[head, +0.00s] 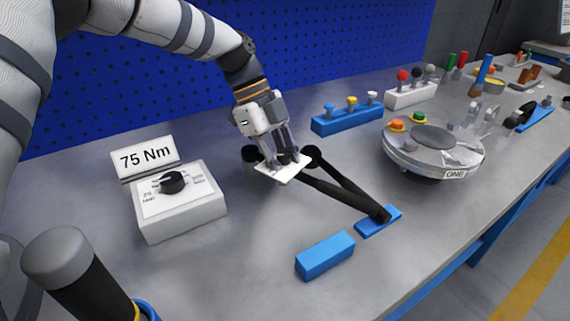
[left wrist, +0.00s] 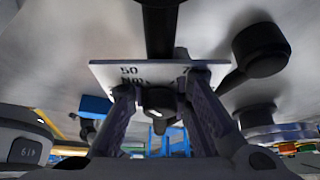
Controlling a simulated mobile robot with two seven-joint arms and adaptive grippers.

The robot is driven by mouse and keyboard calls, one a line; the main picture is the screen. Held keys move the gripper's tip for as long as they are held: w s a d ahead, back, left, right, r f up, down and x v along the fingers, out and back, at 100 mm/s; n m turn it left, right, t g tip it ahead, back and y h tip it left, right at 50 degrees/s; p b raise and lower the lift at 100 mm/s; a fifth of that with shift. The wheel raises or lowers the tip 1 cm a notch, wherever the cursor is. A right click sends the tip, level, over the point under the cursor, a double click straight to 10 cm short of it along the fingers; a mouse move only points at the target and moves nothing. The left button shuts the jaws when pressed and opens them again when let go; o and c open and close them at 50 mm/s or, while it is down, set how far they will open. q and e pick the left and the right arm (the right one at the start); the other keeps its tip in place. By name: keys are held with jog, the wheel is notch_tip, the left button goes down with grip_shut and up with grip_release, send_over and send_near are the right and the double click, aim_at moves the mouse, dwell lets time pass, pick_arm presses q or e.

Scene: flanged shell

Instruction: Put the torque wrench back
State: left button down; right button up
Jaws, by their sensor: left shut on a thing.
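My left gripper (head: 288,160) points down over the bench, shut on a black torque wrench (head: 335,194). A dark bar also runs away from between the fingers in the left wrist view (left wrist: 160,35). The wrench slants to the right, its far end at a low blue rest (head: 365,228); whether it touches is unclear. A second black bar (head: 345,182) with a round head (head: 312,154) meets it there. A white plate (head: 275,172) lies across the fingertips. In the left wrist view the plate (left wrist: 110,72) reads "50 Nm" and part of a 7. The fingers partly hide the grip.
A white dial box (head: 180,205) with a "75 Nm" sign (head: 146,157) stands left. A blue block (head: 325,256) lies in front. A round flanged shell (head: 433,158) marked "ONE" stands right, before racks (head: 347,121) of coloured-top tools. Grey bench is clear between box and block.

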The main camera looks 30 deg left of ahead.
pick_arm(q)
jog(key=c, duration=1.4)
grip_release()
jog(key=shift+o, duration=0.2)
jog(key=shift+f, duration=0.1)
jog(key=v, duration=1.2)
